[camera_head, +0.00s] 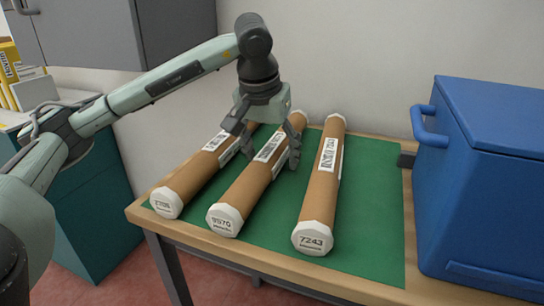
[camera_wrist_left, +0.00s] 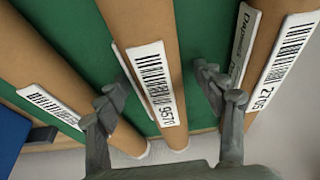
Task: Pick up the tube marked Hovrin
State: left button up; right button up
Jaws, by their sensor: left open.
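Three brown cardboard tubes with white end caps lie side by side. The middle tube (camera_head: 246,190) reads 9570 on its cap and label; it also shows in the left wrist view (camera_wrist_left: 150,22). The right tube (camera_head: 320,196) reads 7243. The left tube (camera_head: 192,180) carries a number that looks like 2705, clearer on its label in the left wrist view (camera_wrist_left: 268,45). I cannot read Hovrin on any tube. My left gripper (camera_head: 266,146) is open over the middle tube, its fingers on either side (camera_wrist_left: 170,95); contact is unclear. My right gripper is not in view.
The tubes lie on a green mat (camera_head: 375,215) on a wooden table (camera_head: 420,288). A blue lidded box (camera_head: 490,190) with a handle stands at the right. A teal cabinet (camera_head: 95,215) with yellow items (camera_head: 8,60) on it is at the left. The mat right of the tubes is clear.

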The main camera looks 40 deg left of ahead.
pick_arm(q)
jog(key=c, duration=1.5)
jog(key=shift+r, duration=0.1)
jog(key=shift+c, duration=0.2)
